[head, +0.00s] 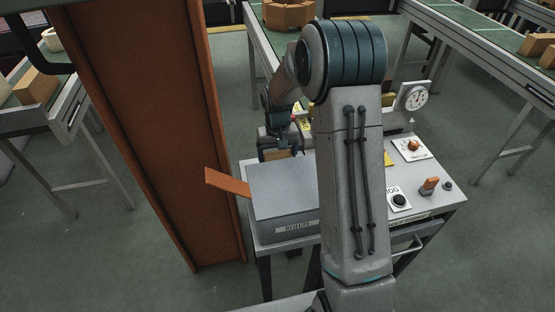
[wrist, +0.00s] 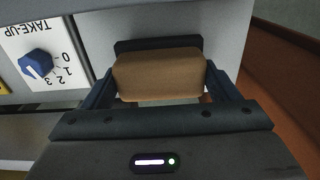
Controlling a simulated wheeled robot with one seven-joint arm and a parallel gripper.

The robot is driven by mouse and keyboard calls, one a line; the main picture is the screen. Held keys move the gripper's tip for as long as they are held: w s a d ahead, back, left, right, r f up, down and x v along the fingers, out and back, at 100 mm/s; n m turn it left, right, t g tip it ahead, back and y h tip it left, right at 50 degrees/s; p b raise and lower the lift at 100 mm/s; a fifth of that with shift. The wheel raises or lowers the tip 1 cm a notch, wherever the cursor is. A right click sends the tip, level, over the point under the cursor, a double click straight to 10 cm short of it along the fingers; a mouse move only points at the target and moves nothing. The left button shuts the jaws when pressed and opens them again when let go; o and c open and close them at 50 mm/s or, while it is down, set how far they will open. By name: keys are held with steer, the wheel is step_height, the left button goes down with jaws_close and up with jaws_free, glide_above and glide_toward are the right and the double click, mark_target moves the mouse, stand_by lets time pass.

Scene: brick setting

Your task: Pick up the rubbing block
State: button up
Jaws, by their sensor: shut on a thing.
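The rubbing block, a tan-brown block with rounded edges, sits between the two fingers of my gripper (wrist: 160,72) in the wrist view (wrist: 158,78). The fingers press on its left and right ends. In the head view my gripper (head: 279,152) is beside the back edge of a grey box, and only a small brown part of the block shows there (head: 275,155). A dark flat strip (wrist: 158,43) lies just beyond the block in the wrist view; I cannot tell whether it touches the block.
The grey box (head: 284,193) stands on a light workbench (head: 440,208) with an orange flap (head: 228,182) on its left. A tall rust-brown post (head: 160,130) stands left. Knobs and a gauge (head: 415,97) are right.

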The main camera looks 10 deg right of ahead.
mark_target(281, 154)
steer(key=r, duration=0.1)
steer(key=d+r, duration=0.1)
steer(key=r, duration=0.1)
steer(key=d+r, duration=0.3)
steer(key=d, duration=0.2)
steer(key=s+d+r+b, duration=0.1)
steer(key=d+r, duration=0.2)
steer(key=d, duration=0.2)
steer(key=shift+s+d+r, duration=0.15)
steer(key=shift+d+r, duration=0.1)
steer(key=shift+d, duration=0.1)
